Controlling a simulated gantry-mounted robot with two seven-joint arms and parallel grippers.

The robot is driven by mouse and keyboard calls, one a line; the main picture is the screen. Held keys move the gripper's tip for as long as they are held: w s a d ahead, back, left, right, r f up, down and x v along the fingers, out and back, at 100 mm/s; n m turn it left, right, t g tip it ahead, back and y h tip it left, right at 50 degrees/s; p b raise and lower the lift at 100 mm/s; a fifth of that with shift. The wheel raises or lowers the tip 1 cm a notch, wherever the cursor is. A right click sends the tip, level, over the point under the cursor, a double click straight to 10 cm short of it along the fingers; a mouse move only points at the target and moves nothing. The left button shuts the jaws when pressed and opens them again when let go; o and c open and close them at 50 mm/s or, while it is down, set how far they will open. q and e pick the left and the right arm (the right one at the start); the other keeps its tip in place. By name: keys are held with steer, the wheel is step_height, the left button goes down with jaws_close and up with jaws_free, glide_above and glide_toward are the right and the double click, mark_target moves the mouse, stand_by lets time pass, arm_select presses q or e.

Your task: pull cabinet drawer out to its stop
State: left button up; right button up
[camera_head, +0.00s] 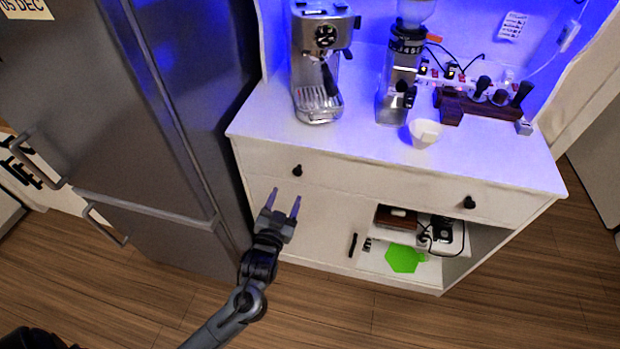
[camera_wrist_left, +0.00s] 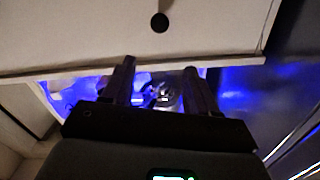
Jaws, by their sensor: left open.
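The white cabinet drawer (camera_head: 380,185) runs across the cabinet below its top and looks shut in the head view. It has a black left knob (camera_head: 297,170) and a black right knob (camera_head: 469,202). My left gripper (camera_head: 284,196) is open and empty, with its fingers pointing toward the drawer front just below the left knob in the picture. In the left wrist view a dark round knob (camera_wrist_left: 160,22) on the pale front (camera_wrist_left: 90,30) lies beyond the spread fingers (camera_wrist_left: 159,68), apart from them. My right gripper is not in view.
An espresso machine (camera_head: 318,60), a grinder (camera_head: 398,75) and a white cup (camera_head: 424,132) stand on the cabinet top. A grey fridge (camera_head: 120,110) stands close on the left. An open shelf below holds a green mat (camera_head: 404,258). Wooden floor (camera_head: 330,312) in front is clear.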

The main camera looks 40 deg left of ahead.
mark_target(297, 173)
arm_select(q)
steer(key=w+a+f+b, duration=0.1)
steer(key=w, duration=0.2)
steer(key=w+a+f+b, duration=0.1)
steer(key=w+b, duration=0.1)
steer(key=w+a+f+b, duration=0.1)
steer(key=w+b, duration=0.1)
steer(key=w, duration=0.1)
steer(key=shift+w+a, duration=0.3)
steer(key=shift+w+a+r+b, duration=0.1)
steer(key=shift+w+a+b, duration=0.25)
steer(key=shift+w, duration=0.3)
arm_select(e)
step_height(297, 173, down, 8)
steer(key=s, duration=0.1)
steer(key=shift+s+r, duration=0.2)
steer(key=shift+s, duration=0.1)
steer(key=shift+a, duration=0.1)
arm_select(q)
jaws_close()
